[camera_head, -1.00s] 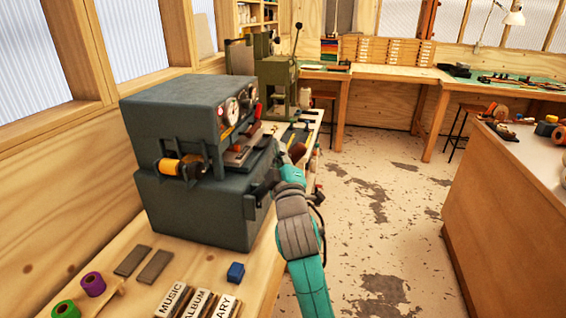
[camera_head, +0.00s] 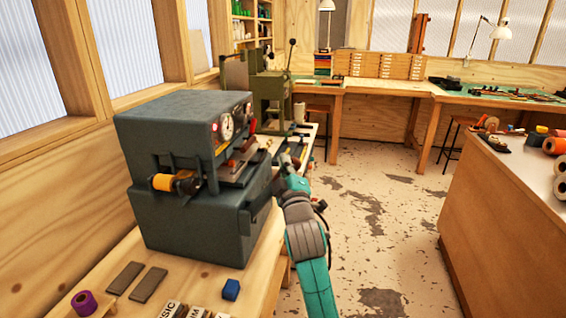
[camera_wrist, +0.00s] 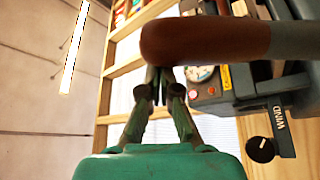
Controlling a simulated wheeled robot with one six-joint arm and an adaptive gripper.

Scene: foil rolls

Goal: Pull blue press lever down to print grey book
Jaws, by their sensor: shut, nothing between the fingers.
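The blue-grey press (camera_head: 185,215) stands on the bench at the left, with dials on its front and a yellow-orange foil roll (camera_head: 163,182) at its side. In the wrist view a brown grip (camera_wrist: 190,42) on a blue-grey bar (camera_wrist: 292,40), seemingly the press lever, crosses close to the camera. My gripper (camera_wrist: 158,76) is shut and empty just beside this grip, which hides its fingertips; I cannot tell whether they touch. In the head view my gripper (camera_head: 287,163) is small beside the press's right side. I cannot clearly make out the grey book.
Two flat grey bars (camera_head: 137,281), a small blue block (camera_head: 231,290) and a purple roll (camera_head: 84,302) lie on the near bench. An olive-green machine (camera_head: 270,98) stands behind the press. A counter (camera_head: 500,210) is at the right, with open floor between.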

